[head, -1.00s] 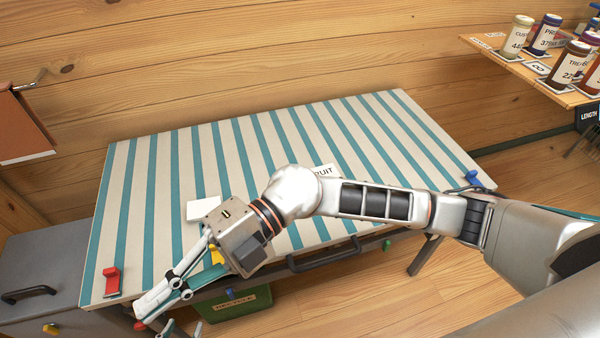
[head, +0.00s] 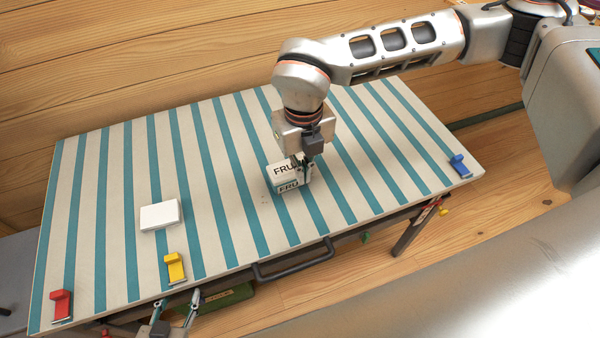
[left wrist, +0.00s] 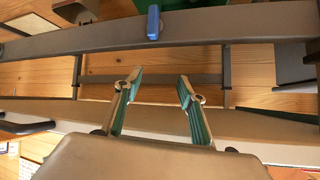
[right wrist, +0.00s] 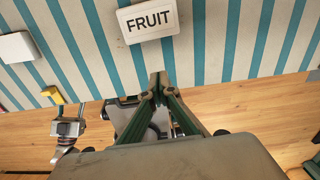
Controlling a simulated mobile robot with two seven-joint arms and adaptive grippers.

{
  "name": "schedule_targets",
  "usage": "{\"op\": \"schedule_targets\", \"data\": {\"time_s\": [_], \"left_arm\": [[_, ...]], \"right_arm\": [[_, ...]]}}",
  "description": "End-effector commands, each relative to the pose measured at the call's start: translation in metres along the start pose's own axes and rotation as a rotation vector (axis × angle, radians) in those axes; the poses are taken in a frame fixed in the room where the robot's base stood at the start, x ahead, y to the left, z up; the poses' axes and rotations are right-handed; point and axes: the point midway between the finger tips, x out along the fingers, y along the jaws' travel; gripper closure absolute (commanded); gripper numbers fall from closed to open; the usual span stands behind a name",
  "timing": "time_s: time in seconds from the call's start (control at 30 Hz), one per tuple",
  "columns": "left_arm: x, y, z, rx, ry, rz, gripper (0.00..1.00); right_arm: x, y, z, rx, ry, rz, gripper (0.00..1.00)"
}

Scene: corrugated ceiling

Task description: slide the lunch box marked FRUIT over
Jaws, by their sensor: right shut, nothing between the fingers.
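The lunch box marked FRUIT (head: 284,172) is white with black lettering and sits on the striped table (head: 110,215), right of its middle. It also shows at the top of the right wrist view (right wrist: 148,20). My right gripper (head: 304,176) points down at the box's right side in the head view and partly covers it. Its fingers are together and empty; in the right wrist view the fingertips (right wrist: 158,78) appear just short of the box, and contact cannot be told. My left gripper (head: 178,303) is low at the table's front edge, its fingers apart and empty (left wrist: 158,80).
A plain white block (head: 160,215) lies to the left on the table. Red (head: 61,304), yellow (head: 175,268) and blue (head: 459,166) clips sit along the front edge. A dark handle (head: 293,262) juts from the front. The tabletop right of the box is clear.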

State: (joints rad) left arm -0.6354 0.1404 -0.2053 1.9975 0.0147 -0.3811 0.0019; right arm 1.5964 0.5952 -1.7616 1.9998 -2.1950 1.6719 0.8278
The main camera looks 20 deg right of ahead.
Motion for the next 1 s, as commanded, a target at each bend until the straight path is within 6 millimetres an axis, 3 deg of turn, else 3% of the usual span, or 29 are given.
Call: {"op": "schedule_targets", "data": {"time_s": [0.5,0.7,1.0], "left_arm": [[0.003,0.001,0.013,0.007,-0.014,-0.001,0.60],[0.004,-0.001,0.012,0.010,-0.010,-0.004,0.60],[0.007,-0.003,0.008,0.013,-0.003,-0.008,0.60]], "right_arm": [[0.098,0.002,-0.002,-0.003,0.007,0.003,1.00],[0.093,0.002,0.028,-0.001,0.003,0.003,1.00],[0.092,0.002,0.039,-0.003,0.003,0.004,1.00]]}}
